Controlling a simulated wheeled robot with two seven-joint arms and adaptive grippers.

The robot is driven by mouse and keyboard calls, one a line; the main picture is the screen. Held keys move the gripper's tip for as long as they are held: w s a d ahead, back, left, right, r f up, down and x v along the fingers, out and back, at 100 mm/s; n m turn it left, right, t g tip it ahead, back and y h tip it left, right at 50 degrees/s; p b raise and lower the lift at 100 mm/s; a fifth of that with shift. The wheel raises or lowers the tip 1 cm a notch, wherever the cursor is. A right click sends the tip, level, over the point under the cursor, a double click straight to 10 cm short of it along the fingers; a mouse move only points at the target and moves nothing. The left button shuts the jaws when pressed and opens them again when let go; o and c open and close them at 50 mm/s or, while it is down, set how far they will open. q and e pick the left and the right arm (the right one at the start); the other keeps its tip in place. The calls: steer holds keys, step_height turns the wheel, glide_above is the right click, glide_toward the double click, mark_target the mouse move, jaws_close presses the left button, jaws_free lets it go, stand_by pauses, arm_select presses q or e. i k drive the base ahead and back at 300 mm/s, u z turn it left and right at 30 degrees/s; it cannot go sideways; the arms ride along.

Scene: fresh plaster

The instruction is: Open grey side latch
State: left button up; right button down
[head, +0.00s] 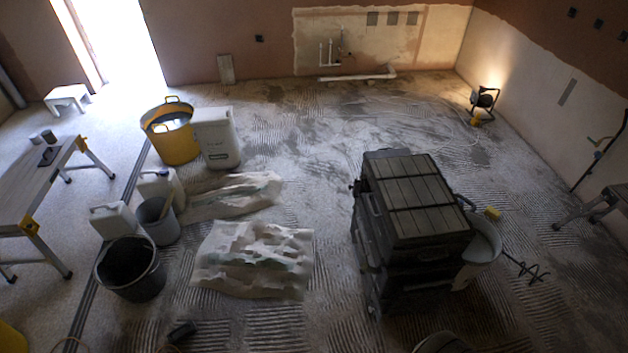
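A large dark grey box (413,200) with a slatted lid stands right of centre on the floor, and its lid looks shut. A small dark knob (354,187) juts from the same side near the far corner. The box's far and right sides are mostly hidden. Neither of my grippers can be made out in the head view.
A pale tub (484,246) stands against the box's right side, with a dark mixing paddle (525,268) beyond it. Crumpled sacks (255,262) lie to the left. Buckets, such as the black one (131,272), and a workbench (35,188) fill the left. Floor behind the box is mostly clear.

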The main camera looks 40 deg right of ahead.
mark_target(355, 194)
steer(key=u, duration=0.15)
steer(key=i, duration=0.85)
steer(key=z, duration=0.9)
steer(key=i, duration=0.9)
steer(key=z, duration=0.9)
